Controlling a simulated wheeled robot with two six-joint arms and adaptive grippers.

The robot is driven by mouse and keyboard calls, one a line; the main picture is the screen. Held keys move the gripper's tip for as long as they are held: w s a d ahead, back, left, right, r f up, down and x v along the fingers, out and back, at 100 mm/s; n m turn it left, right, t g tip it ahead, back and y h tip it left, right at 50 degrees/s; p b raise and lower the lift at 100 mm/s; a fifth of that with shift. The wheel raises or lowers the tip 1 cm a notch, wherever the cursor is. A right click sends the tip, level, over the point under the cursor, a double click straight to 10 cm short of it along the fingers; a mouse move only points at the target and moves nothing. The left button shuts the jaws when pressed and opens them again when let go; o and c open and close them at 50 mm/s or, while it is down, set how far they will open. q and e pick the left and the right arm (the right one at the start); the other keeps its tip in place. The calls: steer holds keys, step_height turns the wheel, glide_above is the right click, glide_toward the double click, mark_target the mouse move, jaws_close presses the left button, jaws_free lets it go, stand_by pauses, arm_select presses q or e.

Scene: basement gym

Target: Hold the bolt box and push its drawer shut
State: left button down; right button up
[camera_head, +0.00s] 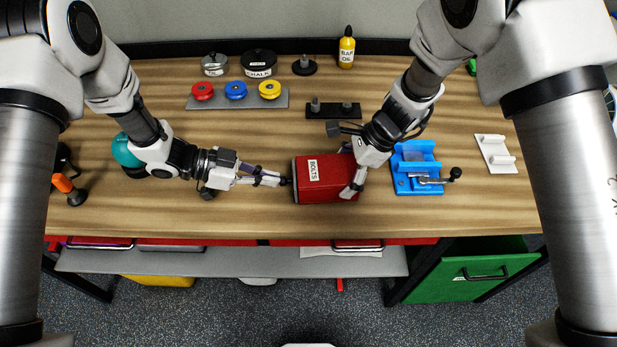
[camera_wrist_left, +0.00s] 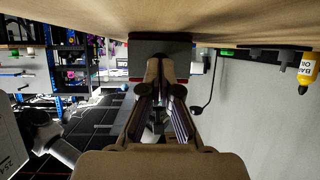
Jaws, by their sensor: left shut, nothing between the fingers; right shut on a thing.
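The red bolt box (camera_head: 325,188) with a white BOLTS label lies near the front middle of the wooden bench. My right gripper (camera_head: 352,172) is shut on the box, with fingers on its right part. My left gripper (camera_head: 281,181) is shut and empty, its tips at the dark knob on the box's left end. In the left wrist view the shut fingers (camera_wrist_left: 158,90) point at the dark end face (camera_wrist_left: 160,48) of the box. The fingertips hide the knob, and I cannot tell whether a gap is left at the drawer.
The bench (camera_head: 240,218) is clear in front of the box. Behind stand a grey tray (camera_head: 215,103) with red, blue and yellow knobs and a black plate (camera_head: 333,115) with pegs. A blue vise-like fixture (camera_head: 415,165) stands right of the box, and an orange-handled tool (camera_head: 63,184) lies far left.

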arm_select(q)
steer(key=shift+f, duration=0.1)
steer(key=shift+a, duration=0.6)
arm_select(e)
steer(key=shift+d, duration=0.3)
arm_select(q)
steer(key=shift+s+a, duration=0.2)
steer(key=shift+a, duration=2.1)
arm_select(e)
steer(key=shift+a, duration=0.15)
steer(key=shift+w, duration=0.1)
steer(key=o, duration=0.9)
